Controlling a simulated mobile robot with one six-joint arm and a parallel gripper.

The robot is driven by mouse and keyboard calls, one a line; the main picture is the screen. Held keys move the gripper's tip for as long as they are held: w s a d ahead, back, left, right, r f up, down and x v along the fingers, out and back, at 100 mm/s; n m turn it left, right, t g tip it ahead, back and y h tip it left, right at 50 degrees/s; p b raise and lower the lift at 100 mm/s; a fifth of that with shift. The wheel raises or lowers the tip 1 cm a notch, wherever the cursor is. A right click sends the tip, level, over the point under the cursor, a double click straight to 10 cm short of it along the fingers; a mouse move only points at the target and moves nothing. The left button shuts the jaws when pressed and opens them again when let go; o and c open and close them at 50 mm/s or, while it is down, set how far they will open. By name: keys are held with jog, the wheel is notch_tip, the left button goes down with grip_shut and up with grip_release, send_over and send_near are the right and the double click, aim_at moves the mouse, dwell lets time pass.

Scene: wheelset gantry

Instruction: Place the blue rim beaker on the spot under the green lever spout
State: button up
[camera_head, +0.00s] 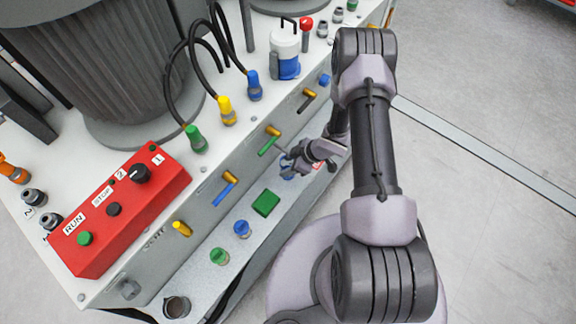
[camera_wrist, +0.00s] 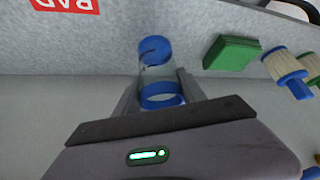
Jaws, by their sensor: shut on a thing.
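The clear blue rim beaker (camera_wrist: 160,95) is between my gripper's fingers in the wrist view. Its blue rim faces my gripper, and blue also shows at its far end; I cannot tell whether that belongs to the beaker. In the head view my gripper (camera_head: 288,162) is low at the front ledge, shut on the beaker, which is mostly hidden. The green lever (camera_head: 268,146) sits on a brass spout on the bench's front face, just up-left of my gripper. The spot under it is not clearly visible, and I cannot tell whether the beaker touches the ledge.
A green block (camera_head: 265,203) lies on the ledge left of my gripper, with blue-topped (camera_head: 241,229) and green-topped (camera_head: 219,256) items beyond. A blue lever (camera_head: 224,194) and a black lever (camera_head: 306,104) flank the green one. A red control box (camera_head: 120,208) stands on the bench.

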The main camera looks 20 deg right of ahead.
jog(key=shift+f, duration=0.15)
jog(key=o, duration=1.3)
jog(key=shift+o, duration=0.2)
